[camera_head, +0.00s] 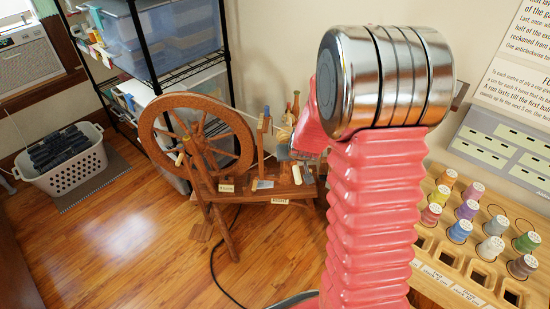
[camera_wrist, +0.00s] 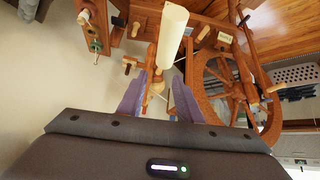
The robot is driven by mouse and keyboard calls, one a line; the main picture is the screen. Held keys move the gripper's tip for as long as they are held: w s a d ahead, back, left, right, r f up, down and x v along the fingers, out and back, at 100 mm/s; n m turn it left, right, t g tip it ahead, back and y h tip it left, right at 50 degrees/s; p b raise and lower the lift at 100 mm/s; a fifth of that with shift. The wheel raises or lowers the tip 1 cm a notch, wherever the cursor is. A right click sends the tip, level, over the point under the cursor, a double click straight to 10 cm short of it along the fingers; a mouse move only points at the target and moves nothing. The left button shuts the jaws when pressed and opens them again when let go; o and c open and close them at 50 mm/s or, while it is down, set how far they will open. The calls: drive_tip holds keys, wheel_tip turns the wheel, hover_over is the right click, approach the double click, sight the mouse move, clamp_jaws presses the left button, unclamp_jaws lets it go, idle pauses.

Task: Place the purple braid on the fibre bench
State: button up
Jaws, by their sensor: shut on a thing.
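In the wrist view my gripper (camera_wrist: 158,95) reaches up from the dark wrist housing with two lavender fingers. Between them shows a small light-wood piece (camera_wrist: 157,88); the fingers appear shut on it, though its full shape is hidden. A cream cylinder (camera_wrist: 173,35) stands just beyond the fingertips; I cannot tell whether it is joined to that piece. In the head view my gripper is mostly hidden behind my pink arm, close to the right end of the wooden spinning wheel (camera_head: 200,145). I cannot make out a purple braid, nor tell which surface is the fibre bench.
A rack of coloured spools (camera_head: 480,240) stands at the right below wall panels. A black wire shelf (camera_head: 190,72) with plastic bins stands behind the wheel. A white basket (camera_head: 75,165) sits at the left. The wooden floor (camera_head: 110,250) in front is clear.

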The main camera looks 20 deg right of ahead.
drive_tip(key=s+d+f+m+h, duration=0.1)
drive_tip(key=s+d+f, duration=0.3)
drive_tip(key=d, duration=0.6)
drive_tip(key=s+d+f+m+g+h, duration=0.1)
drive_tip(key=s+d+f+m, duration=0.2)
drive_tip(key=d, duration=0.8)
drive_tip(key=s+d+f+m+g+h, duration=0.1)
drive_tip(key=s+d+f, duration=0.4)
drive_tip(key=d, duration=0.6)
drive_tip(key=s+m, duration=0.1)
drive_tip(key=s, duration=0.1)
drive_tip(key=shift+s, duration=0.35)
